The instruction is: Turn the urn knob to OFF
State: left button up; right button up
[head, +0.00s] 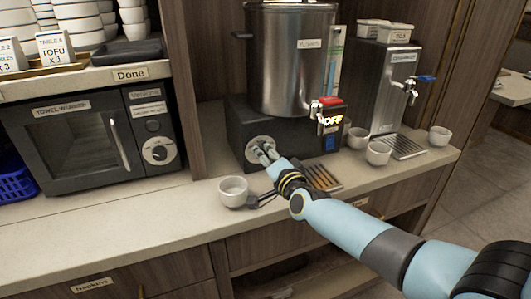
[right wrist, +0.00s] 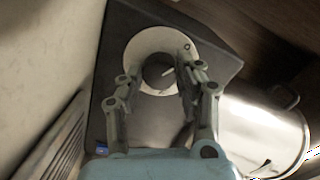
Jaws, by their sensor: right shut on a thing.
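The steel urn (head: 290,60) stands on a dark base (head: 238,128) at the counter's back. A round pale dial plate (head: 253,143) is on the base's front. My right gripper (head: 264,153) reaches the dial from the front right and is shut on the urn knob. In the right wrist view the dark knob (right wrist: 158,72) sits inside the pale ring, between the two fingers. My left gripper is out of view.
A white cup (head: 233,192) stands on the counter left of my right forearm. A slatted drip tray (head: 322,177) lies beside the forearm. More cups (head: 378,153) and a blue-handled dispenser (head: 378,85) are at right. A towel warmer (head: 88,138) is at left.

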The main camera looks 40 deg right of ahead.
dwell(0.3)
jog(key=o, duration=1.1)
jog(key=shift+o, duration=0.2)
jog(key=shift+s, duration=0.1)
jog(key=v, duration=1.1)
jog(key=shift+s, duration=0.4)
jog(key=shift+a, duration=0.1)
